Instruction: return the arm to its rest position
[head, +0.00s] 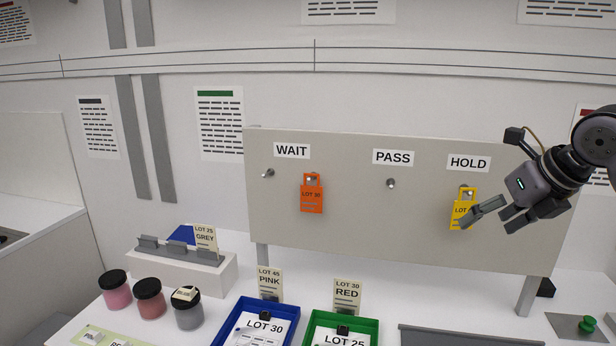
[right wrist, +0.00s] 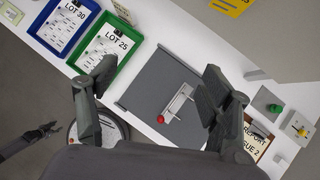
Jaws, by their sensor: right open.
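My right gripper (head: 488,226) is at the right of the head view, in front of the grey peg board (head: 350,215). Its fingers are apart with nothing between them; they also show in the right wrist view (right wrist: 158,75). One finger overlaps the lower edge of the yellow lot tag (head: 463,198) in the picture; contact cannot be told. The yellow tag hangs under HOLD and shows in the right wrist view (right wrist: 232,4) beyond the fingers. What looks like my left gripper (right wrist: 42,132) is small at the left of the right wrist view; its jaw state is unclear.
An orange tag (head: 312,198) hangs under WAIT; the PASS peg (head: 390,183) is empty. Blue (head: 220,335) and green (head: 312,322) trays stand below, with several jars (head: 148,298) at left. A grey plate with a red-knobbed handle (right wrist: 160,119) lies below my right gripper.

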